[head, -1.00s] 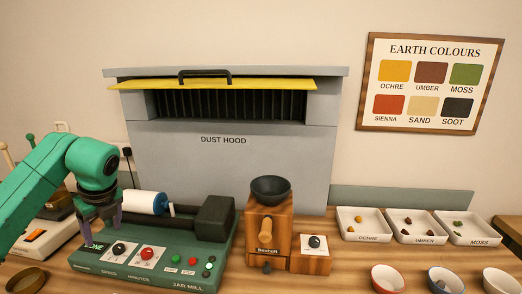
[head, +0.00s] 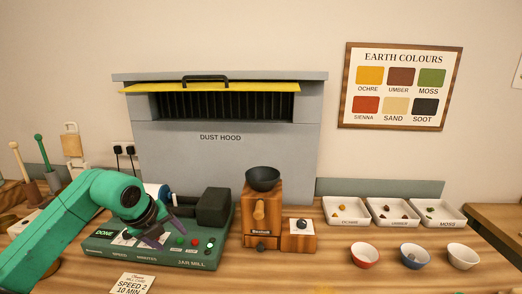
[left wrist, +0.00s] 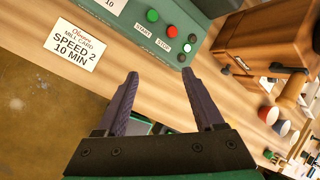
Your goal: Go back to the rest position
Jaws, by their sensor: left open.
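My left gripper (head: 160,236) is open and empty in front of the green jar mill (head: 150,256), at the height of its panel. In the left wrist view its two dark fingers (left wrist: 165,95) are spread, with nothing between them. The mill's display reads DONE, and its start and stop buttons show in the wrist view. The white and blue jar (head: 156,192) lies on the mill, partly hidden by my left arm. My right gripper is not in view.
A wooden grinder (head: 263,215) with a black bowl stands right of the mill. A mill card (head: 131,284) lies at the front edge. White trays (head: 346,211) and small bowls (head: 364,255) stand at the right. The dust hood (head: 220,160) stands behind. The front middle of the table is clear.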

